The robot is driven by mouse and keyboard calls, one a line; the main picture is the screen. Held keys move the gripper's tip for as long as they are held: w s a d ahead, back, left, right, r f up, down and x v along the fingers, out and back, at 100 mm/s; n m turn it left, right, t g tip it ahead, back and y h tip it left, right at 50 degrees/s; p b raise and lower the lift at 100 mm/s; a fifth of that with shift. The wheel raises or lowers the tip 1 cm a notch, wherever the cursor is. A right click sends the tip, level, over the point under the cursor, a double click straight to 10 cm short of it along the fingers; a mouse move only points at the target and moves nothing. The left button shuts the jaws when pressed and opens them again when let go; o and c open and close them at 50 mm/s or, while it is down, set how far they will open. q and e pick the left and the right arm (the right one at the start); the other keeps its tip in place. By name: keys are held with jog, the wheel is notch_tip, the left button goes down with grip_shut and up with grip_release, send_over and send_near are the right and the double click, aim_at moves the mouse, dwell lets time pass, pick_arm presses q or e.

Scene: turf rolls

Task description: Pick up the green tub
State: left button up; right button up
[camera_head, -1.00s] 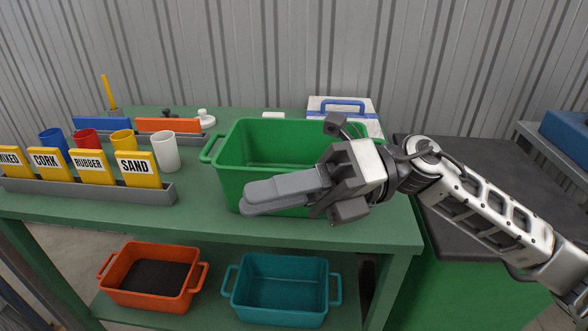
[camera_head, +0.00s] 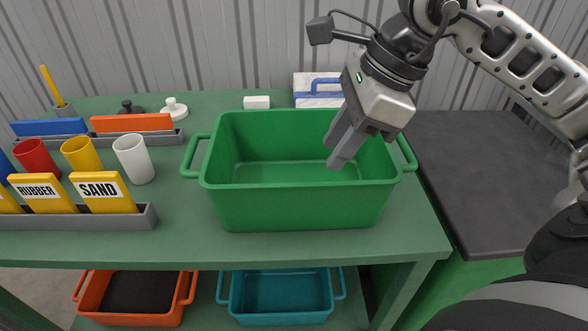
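The green tub (camera_head: 300,205) stands upright on the green bench top, near its right front part. It looks empty and has a handle on its left end and one on its right end. My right gripper (camera_head: 340,162) points down over the right part of the tub, with its fingers in front of the tub's opening. The fingers overlap in this view, so their gap is hidden. The tub's right handle (camera_head: 407,153) is clear of the fingers. My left gripper is not in view.
Yellow SAND and RUBBER signs (camera_head: 103,192) stand in a grey rack at left, with cups (camera_head: 134,158) behind. A white and blue case (camera_head: 318,90) is behind the tub. An orange tub (camera_head: 135,300) and a teal tub (camera_head: 281,296) sit on the lower shelf. A dark surface (camera_head: 490,180) lies right.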

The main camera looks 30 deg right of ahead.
aim_at(303, 194)
jog(key=x, duration=0.6)
jog(key=shift+a+f, duration=0.1)
jog(key=shift+f, duration=0.05)
jog(key=x, duration=0.4)
jog(key=shift+s+a+f+p, duration=0.1)
jog(key=shift+s+a+p, duration=0.1)
jog(key=shift+a+p, duration=0.2)
jog(key=shift+w+f, duration=0.15)
jog(key=shift+f, duration=0.3)
grip_shut()
jog(key=shift+w+r, duration=0.1)
jog(key=shift+r, duration=0.05)
